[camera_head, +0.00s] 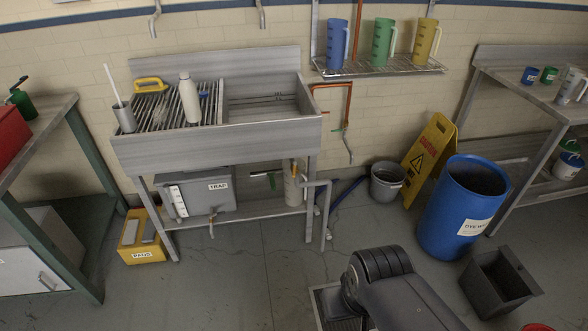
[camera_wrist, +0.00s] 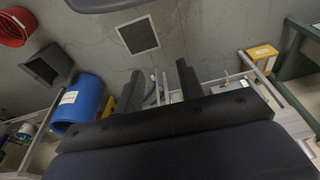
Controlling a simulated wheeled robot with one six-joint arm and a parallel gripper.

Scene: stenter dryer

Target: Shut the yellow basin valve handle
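The grey basin (camera_head: 275,105) stands on a metal stand against the tiled wall. Under its right end, a small yellow-orange part (camera_head: 294,167) sits by the drain pipe; it looks like the yellow valve handle, but it is too small to tell its angle. A dark lever with a green part (camera_head: 266,174) shows left of it. My gripper (camera_wrist: 159,70) is open and empty in the wrist view, its two black fingers apart. Thin pipes and stand legs show beyond the fingers, upside down; I cannot pick out the yellow handle there. My gripper is outside the head view.
A trap box (camera_head: 208,197) sits on the stand's lower shelf. A yellow pads box (camera_head: 141,238) is at left. A grey bucket (camera_head: 387,181), yellow caution sign (camera_head: 430,158), blue drum (camera_head: 462,212) and dark bin (camera_head: 498,284) stand at right.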

